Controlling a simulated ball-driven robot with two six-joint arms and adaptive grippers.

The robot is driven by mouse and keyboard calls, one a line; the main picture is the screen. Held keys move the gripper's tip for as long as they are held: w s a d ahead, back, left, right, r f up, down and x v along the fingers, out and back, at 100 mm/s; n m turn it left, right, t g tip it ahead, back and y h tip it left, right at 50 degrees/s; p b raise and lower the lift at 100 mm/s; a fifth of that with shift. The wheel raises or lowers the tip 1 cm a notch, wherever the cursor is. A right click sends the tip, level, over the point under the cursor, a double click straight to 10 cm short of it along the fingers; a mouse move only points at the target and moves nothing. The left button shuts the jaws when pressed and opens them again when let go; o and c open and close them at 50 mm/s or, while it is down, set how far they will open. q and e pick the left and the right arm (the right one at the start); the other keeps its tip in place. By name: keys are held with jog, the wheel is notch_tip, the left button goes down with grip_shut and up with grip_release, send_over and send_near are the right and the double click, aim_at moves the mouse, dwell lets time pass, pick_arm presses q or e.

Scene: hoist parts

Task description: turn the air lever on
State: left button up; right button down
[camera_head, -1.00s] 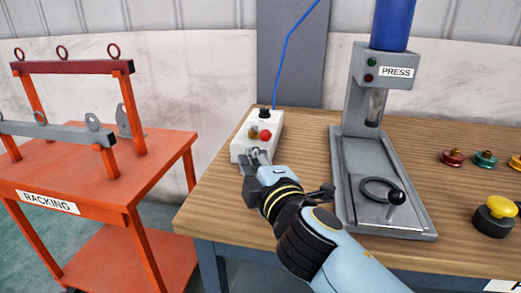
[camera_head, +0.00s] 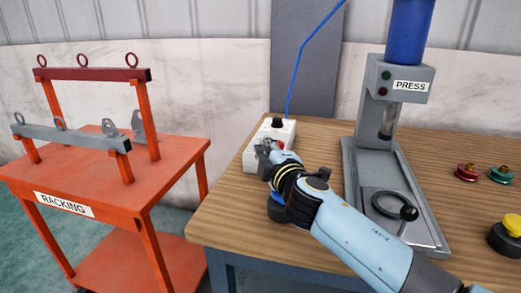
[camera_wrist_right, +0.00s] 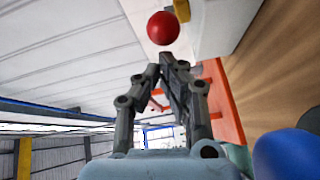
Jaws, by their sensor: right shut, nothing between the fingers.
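A white control box (camera_head: 286,133) stands near the back left of the table, with a black knob (camera_head: 278,122) on top and a blue hose (camera_head: 290,90) rising behind it. A red ball-shaped knob (camera_head: 280,144) on the box is partly hidden by my right gripper. My right gripper (camera_head: 263,147) is shut and empty over the near part of the box. In the wrist view, the gripper fingertips (camera_wrist_right: 163,64) meet just below the red ball (camera_wrist_right: 163,28), apart from it in the picture. The white box (camera_wrist_right: 212,25) lies behind. I cannot tell which part is the air lever.
A grey press (camera_head: 385,190) with a round black-knobbed handle stands right of my arm. An orange racking cart (camera_head: 120,190) stands left of the table (camera_head: 230,215). Red and green parts and a yellow-topped button (camera_head: 510,230) are at the far right.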

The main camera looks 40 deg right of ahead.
jog(key=shift+d, duration=0.1)
dwell(0.3)
jog(key=shift+s+d+n+y, duration=0.25)
jog(key=shift+n+y, duration=0.15)
jog(key=shift+y, duration=0.1)
